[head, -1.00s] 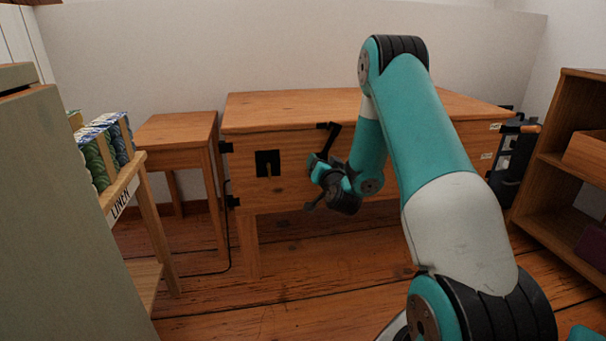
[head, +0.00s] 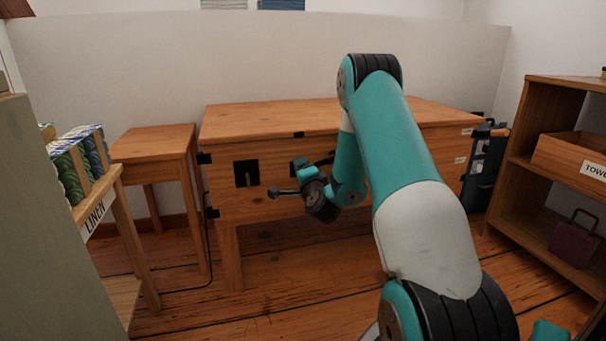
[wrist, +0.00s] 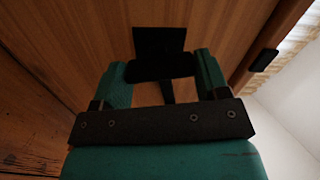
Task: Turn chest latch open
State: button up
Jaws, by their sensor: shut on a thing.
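The wooden chest (head: 270,205) stands ahead with its lid down. Its front carries a black square plate (head: 246,173) with a brass-coloured piece at its middle. My gripper (head: 303,183) is at the chest front, right of that plate, and its wrist hides part of the wood. In the wrist view, my gripper (wrist: 161,78) has its two teal fingers on either side of a dark latch handle (wrist: 160,68). A dark square plate (wrist: 158,39) shows just behind the handle on the wood. The view is rolled, with the lid edge at right. The handle's exact angle is hard to tell.
A small wooden table (head: 153,147) stands left of the chest. A linen shelf (head: 100,205) and a grey-green cabinet (head: 45,230) are nearer at left. A wooden shelf unit (head: 515,170) with a box (head: 565,155) is at right. Floor before the chest is clear.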

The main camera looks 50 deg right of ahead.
jog(key=shift+a+f+m, duration=0.1)
jog(key=shift+f+m, duration=0.05)
jog(key=shift+m, duration=0.95)
jog(key=o, duration=1.2)
jog(key=shift+o, duration=0.4)
jog(key=shift+s, duration=0.1)
